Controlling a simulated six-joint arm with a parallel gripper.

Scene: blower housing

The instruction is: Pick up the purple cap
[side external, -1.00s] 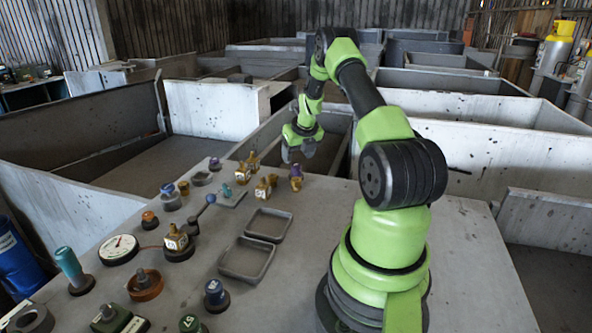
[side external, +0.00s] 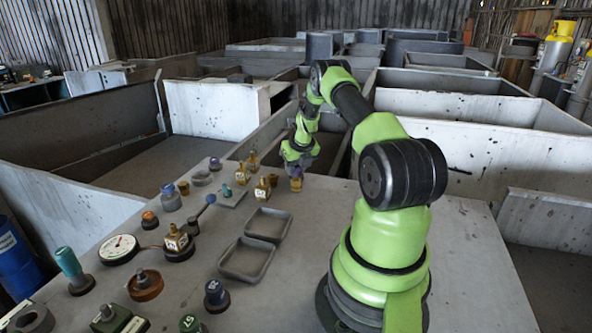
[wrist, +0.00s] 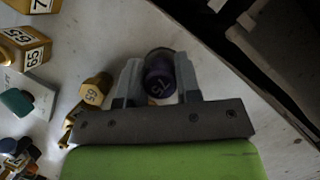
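The purple cap (wrist: 159,74) is dark and round, with a pale number on it. In the wrist view it lies between the two fingers of my gripper (wrist: 160,82). In the side view the purple cap (side external: 296,171) sits upright on a gold-coloured base at the far edge of the table. My gripper (side external: 298,160) is right above and around its top there. One finger is on each side of the cap. I cannot tell whether they touch it or whether a small gap is left.
Gold numbered fittings (side external: 262,188) stand just left of the cap, one of them close to the left finger (wrist: 95,88). Two grey trays (side external: 247,259) lie nearer. Several knobs and a gauge (side external: 119,249) crowd the left; the table's right side is clear.

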